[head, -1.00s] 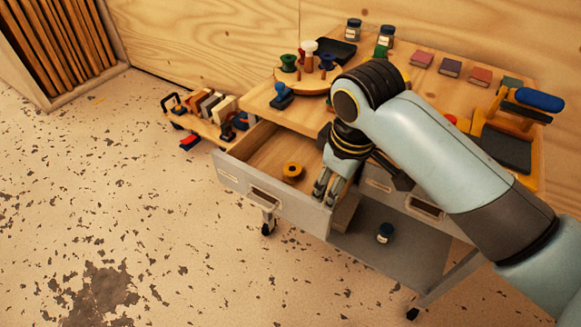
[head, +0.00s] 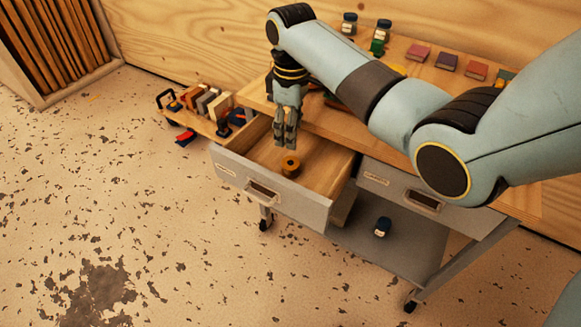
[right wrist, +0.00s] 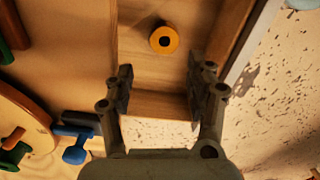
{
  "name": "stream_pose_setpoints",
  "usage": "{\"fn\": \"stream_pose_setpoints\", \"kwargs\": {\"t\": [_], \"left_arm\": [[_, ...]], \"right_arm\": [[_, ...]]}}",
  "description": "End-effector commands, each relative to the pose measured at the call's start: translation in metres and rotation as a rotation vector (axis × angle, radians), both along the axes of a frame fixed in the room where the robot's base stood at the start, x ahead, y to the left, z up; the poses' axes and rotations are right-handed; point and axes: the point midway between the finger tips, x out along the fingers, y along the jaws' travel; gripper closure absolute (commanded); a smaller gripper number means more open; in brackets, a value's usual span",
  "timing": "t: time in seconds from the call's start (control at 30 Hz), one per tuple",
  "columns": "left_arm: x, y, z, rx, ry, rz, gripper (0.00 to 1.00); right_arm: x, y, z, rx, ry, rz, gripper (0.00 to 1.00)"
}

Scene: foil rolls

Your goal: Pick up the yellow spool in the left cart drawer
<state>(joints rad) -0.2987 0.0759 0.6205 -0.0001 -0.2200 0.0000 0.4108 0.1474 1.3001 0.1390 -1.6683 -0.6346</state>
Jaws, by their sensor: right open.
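The yellow spool (head: 291,167) stands on the floor of the open left cart drawer (head: 318,214), towards its right side. It also shows in the right wrist view (right wrist: 164,40), with a dark round hole in its middle, beyond the fingertips. My right gripper (head: 285,140) points down over the back of the drawer, a little behind and left of the spool. Its fingers (right wrist: 160,82) are apart and empty, and not touching the spool. My left gripper is not in view.
The cart top (head: 435,78) behind the drawer holds small books and jars. The right drawer (head: 420,200) is shut. Drawer walls surround the spool.

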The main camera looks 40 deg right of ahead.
Motion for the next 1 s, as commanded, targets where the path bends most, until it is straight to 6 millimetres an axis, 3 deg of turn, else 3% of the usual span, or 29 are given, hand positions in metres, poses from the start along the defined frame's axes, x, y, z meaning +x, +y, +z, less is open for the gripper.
{"fn": "stream_pose_setpoints", "kwargs": {"t": [0.1, 0.37, 0.63, 1.0], "left_arm": [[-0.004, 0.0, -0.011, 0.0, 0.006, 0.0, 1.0], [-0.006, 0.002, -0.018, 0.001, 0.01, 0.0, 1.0], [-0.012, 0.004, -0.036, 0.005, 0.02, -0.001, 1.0], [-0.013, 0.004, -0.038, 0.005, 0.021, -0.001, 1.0]], "right_arm": [[-0.002, 0.001, -0.027, 0.0, 0.005, -0.001, 0.45], [-0.001, 0.0, -0.051, 0.0, 0.002, -0.001, 0.45], [-0.002, 0.0, -0.096, -0.001, 0.003, -0.002, 0.45], [-0.001, 0.0, -0.104, -0.001, -0.001, -0.002, 0.46]]}}
